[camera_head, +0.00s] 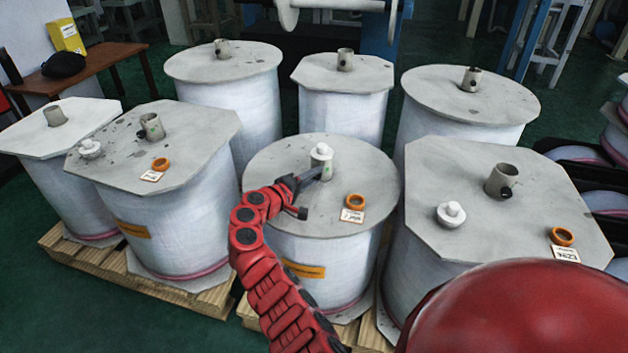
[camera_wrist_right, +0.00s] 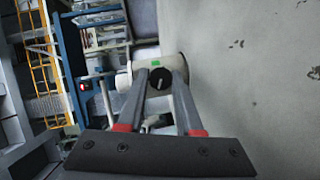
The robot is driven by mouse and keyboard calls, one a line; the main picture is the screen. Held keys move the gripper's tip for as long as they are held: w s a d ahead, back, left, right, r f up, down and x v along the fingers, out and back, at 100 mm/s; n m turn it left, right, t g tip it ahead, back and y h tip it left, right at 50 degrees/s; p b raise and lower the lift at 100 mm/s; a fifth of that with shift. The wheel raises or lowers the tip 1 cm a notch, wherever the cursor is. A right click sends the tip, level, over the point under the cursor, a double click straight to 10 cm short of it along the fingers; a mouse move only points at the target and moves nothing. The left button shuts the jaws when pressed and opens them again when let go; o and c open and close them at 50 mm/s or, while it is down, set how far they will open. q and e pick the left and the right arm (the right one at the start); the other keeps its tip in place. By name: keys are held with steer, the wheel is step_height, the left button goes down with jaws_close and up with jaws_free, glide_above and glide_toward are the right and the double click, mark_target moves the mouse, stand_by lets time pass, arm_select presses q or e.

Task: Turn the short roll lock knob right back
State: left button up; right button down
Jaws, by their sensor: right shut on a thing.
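The short roll (camera_head: 290,155) is the front middle one, with a round grey top. A pale core stub (camera_head: 321,158) with a white cap stands on its top. My right gripper (camera_head: 324,172) reaches the stub's side facing me. In the right wrist view its two fingers are shut on the black lock knob (camera_wrist_right: 160,78) on the side of the pale stub (camera_wrist_right: 135,73). A green mark (camera_wrist_right: 155,63) shows on the stub beside the knob. In the head view the gripper hides the knob. My left gripper is not in view.
An orange ring (camera_head: 355,201) and a label (camera_head: 352,216) lie on the same roll top. Taller rolls stand close on both sides, one at left (camera_head: 200,125) and one at right (camera_head: 540,210). White caps (camera_head: 451,213) sit on their tops. More rolls stand behind.

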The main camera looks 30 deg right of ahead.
steer(key=shift+a+f+n+h+b, duration=0.15)
steer(key=shift+n+h+b, duration=0.55)
steer(key=shift+n, duration=0.6)
steer(key=c, duration=0.6)
jaws_free()
steer(key=shift+a, duration=0.45)
steer(key=p+v, duration=0.2)
steer(key=v, duration=1.4)
steer(key=shift+s+a+p, duration=0.15)
steer(key=shift+p, duration=0.15)
